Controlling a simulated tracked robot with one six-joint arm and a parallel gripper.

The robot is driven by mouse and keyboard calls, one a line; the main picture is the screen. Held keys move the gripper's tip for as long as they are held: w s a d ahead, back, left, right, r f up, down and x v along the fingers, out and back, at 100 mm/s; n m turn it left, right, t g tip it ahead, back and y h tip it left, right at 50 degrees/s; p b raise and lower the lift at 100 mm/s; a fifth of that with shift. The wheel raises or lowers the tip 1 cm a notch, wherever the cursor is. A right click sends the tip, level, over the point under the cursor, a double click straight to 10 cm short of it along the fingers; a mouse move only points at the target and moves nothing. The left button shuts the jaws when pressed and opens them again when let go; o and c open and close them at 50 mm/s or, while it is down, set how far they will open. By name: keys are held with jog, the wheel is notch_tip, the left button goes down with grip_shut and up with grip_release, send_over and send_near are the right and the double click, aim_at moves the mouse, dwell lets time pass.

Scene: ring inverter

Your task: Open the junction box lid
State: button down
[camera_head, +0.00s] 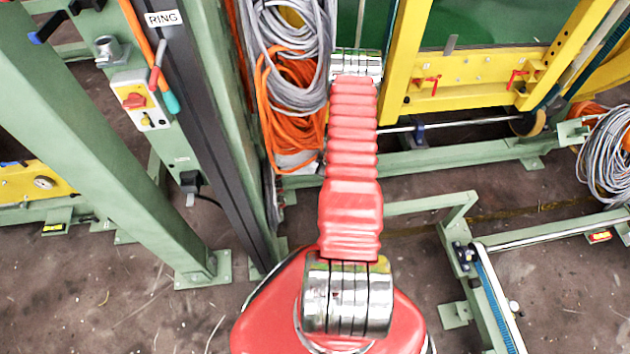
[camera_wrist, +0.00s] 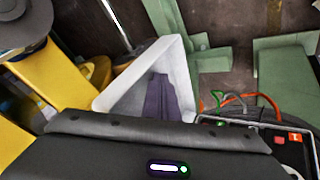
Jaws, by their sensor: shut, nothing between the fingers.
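In the wrist view, two dark purplish-grey fingers of my gripper (camera_wrist: 160,96) lie side by side and shut, with nothing seen between them. They overlap the hollow of a pale grey-white, thin-walled shell (camera_wrist: 184,58), which looks like the junction box lid standing tilted. I cannot tell whether they touch it. At lower right, an open dark box (camera_wrist: 294,148) shows orange and green wires and a red part; it looks like the junction box interior. My gripper's dark body hides part of it and any hinge. In the head view, my red arm hides the gripper and the work area.
In the wrist view, yellow framework (camera_wrist: 62,72) stands left and green beams (camera_wrist: 285,80) lie right. The head view shows coiled orange cables (camera_head: 290,100) beside my arm, a green post (camera_head: 110,150) at left, and bare floor between the frames.

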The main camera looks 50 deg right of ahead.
jog(key=shift+w+d, duration=0.55)
jog(key=shift+w, duration=0.05)
jog(key=shift+a, duration=0.1)
jog(key=s+a+r, duration=0.3)
jog(key=s+r, duration=0.5)
jog(key=s, duration=0.1)
dwell(0.6)
jog(key=shift+f, duration=0.1)
dwell(0.4)
